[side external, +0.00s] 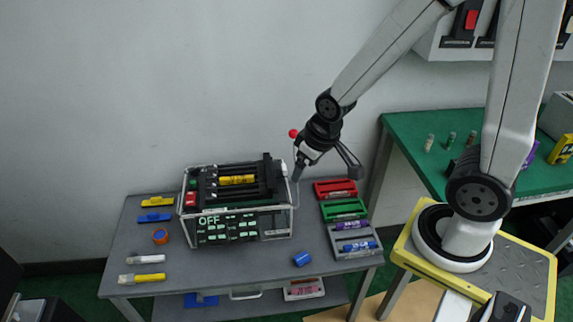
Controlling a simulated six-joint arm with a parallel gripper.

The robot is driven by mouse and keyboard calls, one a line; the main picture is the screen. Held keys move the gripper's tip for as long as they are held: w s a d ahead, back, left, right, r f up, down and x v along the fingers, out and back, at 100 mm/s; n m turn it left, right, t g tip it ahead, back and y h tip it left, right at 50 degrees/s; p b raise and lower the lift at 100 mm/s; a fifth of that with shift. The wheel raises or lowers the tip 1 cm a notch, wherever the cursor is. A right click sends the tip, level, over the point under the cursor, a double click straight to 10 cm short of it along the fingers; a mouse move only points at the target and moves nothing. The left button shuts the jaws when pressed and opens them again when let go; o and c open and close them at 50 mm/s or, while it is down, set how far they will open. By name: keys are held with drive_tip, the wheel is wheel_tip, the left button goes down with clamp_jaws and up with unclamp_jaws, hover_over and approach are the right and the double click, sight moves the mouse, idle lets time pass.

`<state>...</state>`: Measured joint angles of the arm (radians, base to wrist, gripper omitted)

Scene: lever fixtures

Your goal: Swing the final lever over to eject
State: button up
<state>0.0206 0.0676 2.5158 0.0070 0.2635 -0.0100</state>
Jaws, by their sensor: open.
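The lever fixture is a black box in a pale frame (291,222) with an "OFF" display, on the grey table. A lever with a red ball knob (293,133) stands roughly upright at the box's right end. My gripper (327,175) is open, just right of the lever and above the table's back edge. One finger hangs close to the rod; I cannot tell if they touch. A yellow cylinder (237,180) lies in the top of the box, beside black bars.
A blue cylinder (303,259) lies in front. A green table (405,129) stands at right.

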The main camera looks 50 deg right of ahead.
drive_tip(key=shift+s+a+r+g, duration=0.15)
drive_tip(key=shift+s+g, duration=0.05)
drive_tip(key=shift+s, duration=0.45)
drive_tip(key=shift+s+a+r+g, duration=0.1)
drive_tip(key=shift+s+a+g, duration=0.1)
drive_tip(key=shift+s, duration=0.4)
drive_tip(key=c, duration=0.5)
drive_tip(key=shift+w+d+f, duration=0.2)
drive_tip(key=shift+w+d, duration=0.05)
drive_tip(key=shift+w, duration=0.05)
clamp_jaws()
drive_tip(key=w+d+f+m+t+y, duration=0.2)
drive_tip(key=w+d+f+m+y, duration=0.75)
drive_tip(key=w+d, duration=0.55)
drive_tip(key=d+f+m+t+h, duration=0.2)
drive_tip(key=d+t, duration=0.4)
drive_tip(key=d, duration=0.4)
drive_tip(key=w+d+f+m+t+h, duration=0.1)
drive_tip(key=d+f+m+t+h, duration=0.2)
drive_tip(key=d, duration=0.7)
wheel_tip(320, 180, down, 4)
drive_tip(key=m+t, duration=0.2)
drive_tip(key=shift+w+d+t, duration=0.2)
drive_tip(key=shift+d+t, duration=0.15)
drive_tip(key=shift+t, duration=0.05)
